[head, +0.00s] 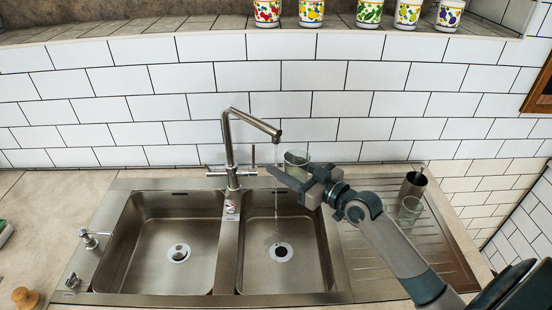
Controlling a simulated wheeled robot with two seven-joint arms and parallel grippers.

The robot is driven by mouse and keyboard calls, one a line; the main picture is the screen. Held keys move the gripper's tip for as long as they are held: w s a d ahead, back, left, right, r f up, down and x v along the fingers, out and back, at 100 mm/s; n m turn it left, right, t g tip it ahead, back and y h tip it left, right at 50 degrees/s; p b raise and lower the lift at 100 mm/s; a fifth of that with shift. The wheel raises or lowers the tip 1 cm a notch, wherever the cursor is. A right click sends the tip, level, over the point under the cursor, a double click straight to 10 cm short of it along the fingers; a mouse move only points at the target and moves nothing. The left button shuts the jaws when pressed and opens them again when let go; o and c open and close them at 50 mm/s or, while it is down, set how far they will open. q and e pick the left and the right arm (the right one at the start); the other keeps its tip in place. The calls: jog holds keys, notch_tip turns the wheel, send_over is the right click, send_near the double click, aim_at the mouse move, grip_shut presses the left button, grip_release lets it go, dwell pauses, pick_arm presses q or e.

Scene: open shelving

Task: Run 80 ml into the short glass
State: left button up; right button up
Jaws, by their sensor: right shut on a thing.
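A clear glass (297,157) is held in my right gripper (287,178), which is shut on it above the right basin. The gripper hides the lower part of the glass, and I cannot make out a water level. The faucet (229,140) has its spout (277,137) over the right basin. A thin water stream (276,215) runs from it into that basin, and the glass appears just right of the stream. Another clear glass (409,210) stands on the drainboard. My left gripper is not in view.
The right basin (285,275) and left basin (150,260) look empty. A soap dispenser (90,239) is at the left. Several patterned cups (311,12) line the ledge above.

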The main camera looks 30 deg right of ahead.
notch_tip(320, 180, down, 7)
jog(key=b, duration=0.6)
jog(key=w+a+r+p, duration=0.1)
jog(key=w+a, duration=0.1)
jog(key=w, duration=0.5)
jog(key=shift+a+r, duration=0.2)
dwell(0.7)
jog(key=v, duration=0.8)
jog(key=r+p, duration=0.3)
jog(key=p, duration=0.1)
jog(key=r+p, duration=0.1)
jog(key=r, duration=0.1)
jog(key=shift+w+a+r+p, duration=0.1)
jog(key=shift+w+r+p, duration=0.2)
jog(key=shift+p, duration=0.1)
jog(key=shift+f, duration=0.1)
